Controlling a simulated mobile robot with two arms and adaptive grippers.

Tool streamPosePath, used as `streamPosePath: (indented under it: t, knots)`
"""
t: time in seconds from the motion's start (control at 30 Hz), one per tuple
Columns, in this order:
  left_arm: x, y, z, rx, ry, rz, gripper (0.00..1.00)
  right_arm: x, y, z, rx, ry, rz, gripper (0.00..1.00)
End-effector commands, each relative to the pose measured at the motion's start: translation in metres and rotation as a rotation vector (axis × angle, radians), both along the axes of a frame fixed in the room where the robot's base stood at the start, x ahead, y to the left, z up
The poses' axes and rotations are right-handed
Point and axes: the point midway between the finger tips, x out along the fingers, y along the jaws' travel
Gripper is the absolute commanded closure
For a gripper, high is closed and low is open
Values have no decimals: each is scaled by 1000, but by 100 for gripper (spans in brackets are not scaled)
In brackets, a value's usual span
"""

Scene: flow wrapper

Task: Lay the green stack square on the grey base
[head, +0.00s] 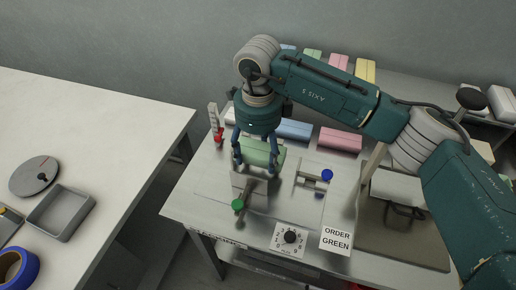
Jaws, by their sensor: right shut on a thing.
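The green stack (263,152) is a pale green block between the fingers of my right gripper (255,163). That gripper points down and is shut on the stack. The grey base (246,184) looks to be the small grey block just in front of and below the stack, at the left part of the steel table. The stack's underside is hidden, so I cannot tell whether it touches anything. My left gripper is out of view.
A green-knobbed lever (238,204) stands in front of the base. A blue-knobbed fixture (314,176), a numbered dial (290,237) and an "ORDER GREEN" card (336,240) lie right. Blue (294,129) and pink (340,140) stacks stand behind. A white table (100,120) is left.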

Motion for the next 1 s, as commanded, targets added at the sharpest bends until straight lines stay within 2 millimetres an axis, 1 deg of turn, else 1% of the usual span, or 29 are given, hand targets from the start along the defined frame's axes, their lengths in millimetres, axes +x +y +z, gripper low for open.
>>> streamPosePath:
  t: [0.03, 0.13, 0.3, 0.47, 0.5, 0.67, 1.0]
  knots:
    - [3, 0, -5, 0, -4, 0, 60, 0, 0, -8, 0, 1, 0, 54]
    - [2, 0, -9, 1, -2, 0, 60, -1, 0, -19, 0, 3, 0, 54]
    - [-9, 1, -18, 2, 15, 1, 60, 0, 0, -35, -1, 1, 0, 54]
    - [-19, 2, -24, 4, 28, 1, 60, -1, 0, -46, 0, 2, 0, 54]
    - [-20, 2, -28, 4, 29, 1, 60, 0, 0, -49, 0, 1, 0, 54]
    - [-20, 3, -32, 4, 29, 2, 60, 0, 0, -51, 0, -1, 0, 54]
    - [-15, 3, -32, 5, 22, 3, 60, 0, 0, -51, 0, 0, 0, 54]
